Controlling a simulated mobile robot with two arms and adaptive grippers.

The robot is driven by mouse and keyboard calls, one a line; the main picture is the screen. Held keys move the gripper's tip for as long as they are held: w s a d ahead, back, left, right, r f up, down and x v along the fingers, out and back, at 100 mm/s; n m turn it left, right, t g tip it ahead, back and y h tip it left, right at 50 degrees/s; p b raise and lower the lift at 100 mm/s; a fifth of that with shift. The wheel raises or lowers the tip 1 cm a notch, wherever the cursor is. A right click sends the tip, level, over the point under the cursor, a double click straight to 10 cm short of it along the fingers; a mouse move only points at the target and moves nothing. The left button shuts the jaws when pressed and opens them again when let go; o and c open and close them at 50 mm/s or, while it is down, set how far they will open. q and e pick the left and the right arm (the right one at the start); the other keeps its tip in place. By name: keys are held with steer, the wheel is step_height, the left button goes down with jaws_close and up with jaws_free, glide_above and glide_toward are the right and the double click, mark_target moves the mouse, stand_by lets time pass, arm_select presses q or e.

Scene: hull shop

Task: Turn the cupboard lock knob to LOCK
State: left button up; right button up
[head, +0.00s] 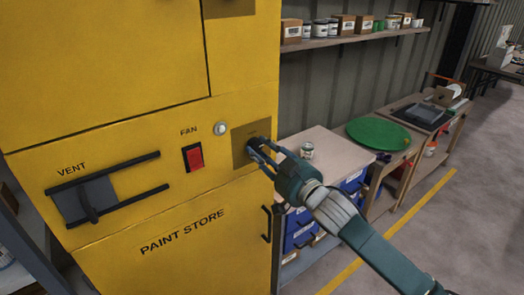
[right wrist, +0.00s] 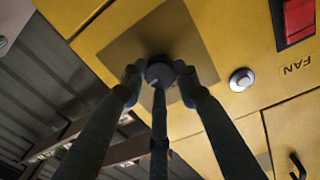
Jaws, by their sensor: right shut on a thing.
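The yellow paint store cupboard (head: 150,120) fills the left of the head view. Its lock knob (right wrist: 159,73) is dark and round and sits on a brown square plate (head: 238,153) at the cupboard's right edge. My right gripper (head: 258,146) is at the knob, with its fingers shut on it from both sides. The right wrist view shows one fingertip on each side of the knob (right wrist: 160,84). The plate's lettering is too small or hidden to read, so I cannot tell the knob's setting. My left gripper is not in view.
Left of the plate are a round grey button (head: 221,128) and a red FAN switch (head: 193,157). A VENT slider (head: 88,200) is further left. A bench with a small can (head: 307,151) and a green disc (head: 378,134) stands to the right.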

steer(key=n, duration=0.4)
steer(key=shift+f+p, duration=0.2)
steer(key=shift+p, duration=0.1)
steer(key=n, duration=0.4)
steer(key=n+p, duration=0.1)
steer(key=n, duration=0.3)
steer(key=shift+n+y, duration=0.4)
steer(key=shift+d+n, duration=0.1)
steer(key=shift+n, duration=2)
steer(key=o, duration=1.2)
steer(key=shift+w, duration=0.1)
steer(key=shift+c, duration=0.2)
